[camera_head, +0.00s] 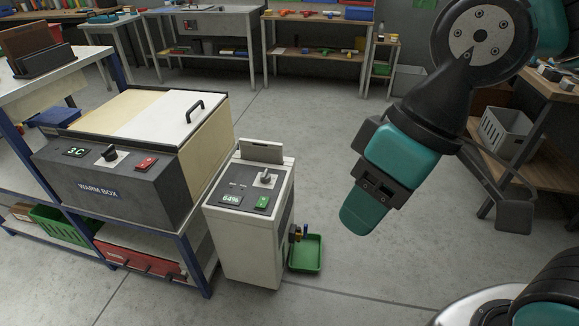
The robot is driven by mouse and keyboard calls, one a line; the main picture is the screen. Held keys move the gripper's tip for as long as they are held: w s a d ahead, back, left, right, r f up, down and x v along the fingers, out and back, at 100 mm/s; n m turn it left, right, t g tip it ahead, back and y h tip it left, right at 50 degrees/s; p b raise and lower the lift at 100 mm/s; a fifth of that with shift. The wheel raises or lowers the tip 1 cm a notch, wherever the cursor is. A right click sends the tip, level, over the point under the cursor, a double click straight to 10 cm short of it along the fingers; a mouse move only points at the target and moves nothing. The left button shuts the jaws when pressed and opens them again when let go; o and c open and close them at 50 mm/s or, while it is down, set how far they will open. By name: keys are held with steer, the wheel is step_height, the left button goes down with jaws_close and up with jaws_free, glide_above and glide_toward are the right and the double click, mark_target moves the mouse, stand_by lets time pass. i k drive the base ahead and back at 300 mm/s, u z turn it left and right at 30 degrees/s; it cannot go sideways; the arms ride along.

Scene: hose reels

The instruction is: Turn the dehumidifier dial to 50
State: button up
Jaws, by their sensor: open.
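The dehumidifier (248,244) is a pale floor cabinet with a dark sloping top panel, left of centre. Its dial (266,177) is a small dark knob on a light plate; the setting it points to is too small to read. The panel's display (231,199) reads 64%, beside a green switch (262,202). My gripper (439,206) hangs from my teal and black arm on the right. It is open, pointing down, well right of the dehumidifier and apart from it. I see nothing held in it.
The warm box (120,172), with its own knob and red switch, stands on a bench close to the dehumidifier's left. A green tray (306,254) lies on the floor to its right. Shelving with a grey crate (506,132) stands far right. The floor right of the dehumidifier is mostly clear.

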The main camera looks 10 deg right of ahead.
mark_target(265, 177)
steer(key=z, duration=0.2)
steer(key=i, duration=1.05)
steer(key=u, duration=0.5)
